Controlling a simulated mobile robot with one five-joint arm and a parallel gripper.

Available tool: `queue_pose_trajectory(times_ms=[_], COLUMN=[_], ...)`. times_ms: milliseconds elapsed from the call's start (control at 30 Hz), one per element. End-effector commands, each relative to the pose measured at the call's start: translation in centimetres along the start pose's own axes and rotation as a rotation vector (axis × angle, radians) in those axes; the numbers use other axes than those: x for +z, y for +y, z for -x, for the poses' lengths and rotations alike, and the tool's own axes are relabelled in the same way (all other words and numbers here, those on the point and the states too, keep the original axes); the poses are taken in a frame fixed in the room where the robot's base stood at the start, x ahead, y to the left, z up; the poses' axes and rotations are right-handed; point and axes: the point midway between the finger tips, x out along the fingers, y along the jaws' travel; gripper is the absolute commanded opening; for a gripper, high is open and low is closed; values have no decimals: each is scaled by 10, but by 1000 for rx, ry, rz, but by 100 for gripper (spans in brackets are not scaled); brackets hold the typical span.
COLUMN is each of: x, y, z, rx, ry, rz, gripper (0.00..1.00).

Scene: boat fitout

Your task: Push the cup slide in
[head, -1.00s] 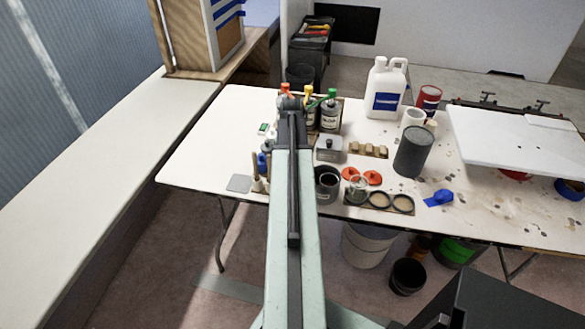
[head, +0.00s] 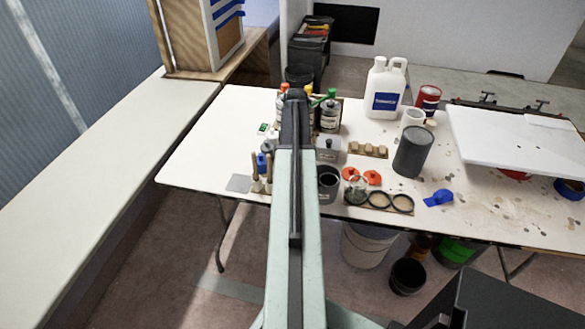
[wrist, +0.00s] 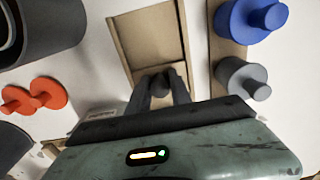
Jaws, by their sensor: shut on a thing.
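In the wrist view a tan tray-like piece (wrist: 149,38) with raised edges, which looks like the cup slide, lies on the white table. My gripper (wrist: 163,80) is over its near end, its two dark fingers closed around a small dark rounded knob (wrist: 160,84). Whether the knob belongs to the slide is hard to tell, because the fingers and gripper body hide its base. In the head view my arm covers the slide and the gripper.
A dark cup (head: 328,183) and red caps (head: 362,175) lie to the right of my arm. A metal box (head: 328,148) is close beside it. In the wrist view, blue (wrist: 252,18) and grey (wrist: 243,78) pegs stand on a wooden strip at right. Bottles (head: 331,113) stand farther back.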

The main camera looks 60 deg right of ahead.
Motion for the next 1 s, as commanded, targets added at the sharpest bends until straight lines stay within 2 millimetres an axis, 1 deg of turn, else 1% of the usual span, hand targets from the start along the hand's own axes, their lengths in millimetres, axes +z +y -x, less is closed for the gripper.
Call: queue_pose_trajectory(times_ms=[33,600,633,833,867,1000], x=[-5,-38,-37,-36,-36,-36], y=[-1,0,0,0,0,0], z=[0,0,0,0,0,0], rx=[-1,-1,-1,-1,-1,-1], ry=[0,0,0,0,0,0], rz=[0,-1,-1,-1,-1,0], gripper=[3,3,34,89,91,91])
